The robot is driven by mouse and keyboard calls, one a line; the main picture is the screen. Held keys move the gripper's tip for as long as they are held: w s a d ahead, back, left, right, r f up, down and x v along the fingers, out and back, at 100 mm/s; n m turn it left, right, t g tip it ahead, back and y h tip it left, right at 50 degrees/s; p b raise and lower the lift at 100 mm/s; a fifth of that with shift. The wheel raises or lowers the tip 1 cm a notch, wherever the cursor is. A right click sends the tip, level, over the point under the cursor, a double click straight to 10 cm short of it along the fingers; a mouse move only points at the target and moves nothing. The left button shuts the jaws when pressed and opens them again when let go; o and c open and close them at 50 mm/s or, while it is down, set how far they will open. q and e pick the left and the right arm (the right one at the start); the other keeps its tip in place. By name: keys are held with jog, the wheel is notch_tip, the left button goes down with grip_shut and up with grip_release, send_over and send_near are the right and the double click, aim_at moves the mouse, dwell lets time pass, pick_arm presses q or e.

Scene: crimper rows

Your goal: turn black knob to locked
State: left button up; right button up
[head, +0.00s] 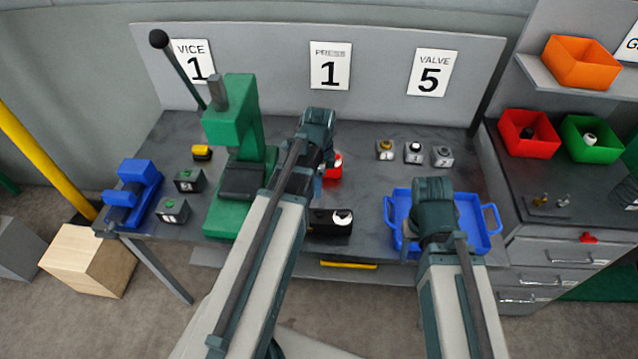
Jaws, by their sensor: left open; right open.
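Three small grey blocks with knobs stand in a row on the bench under the VALVE 5 sign: one with a brass-coloured top (385,150), a middle one with a dark and white top (414,152), and a grey one (442,156). Which of them is the black knob, and its setting, are too small to tell. My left gripper (320,160) is over the middle of the bench, beside a red-topped item (334,166); its fingers are mostly hidden by my wrist. My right gripper (418,240) is above the blue tray (487,238), its fingers largely hidden. Both are open.
A green press (236,130) and a blue vice (133,190) stand on the left. A black box with a white dial (330,222) sits near the front edge. Red (520,148) and green (592,153) bins stand at right. Bench around the knob row is clear.

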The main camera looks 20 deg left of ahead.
pick_arm(q)
notch_tip(320, 180, up, 3)
jog(key=shift+f+p, duration=0.15)
jog(key=shift+p, duration=0.6)
pick_arm(e)
notch_tip(320, 180, up, 3)
jog(key=shift+f, duration=0.1)
jog(key=shift+f, duration=0.1)
pick_arm(q)
jog(key=s+d+f+n+b, duration=0.5)
jog(key=s+d+f+b, duration=0.1)
jog(key=d+f+b, duration=0.1)
jog(key=s+d+f+n+y+b, duration=0.1)
jog(key=s+d+f+n+b, duration=0.4)
jog(key=d, duration=0.5)
notch_tip(320, 180, down, 3)
jog(key=b, duration=0.3)
jog(key=shift+s+n, duration=0.4)
pick_arm(e)
notch_tip(320, 180, down, 15)
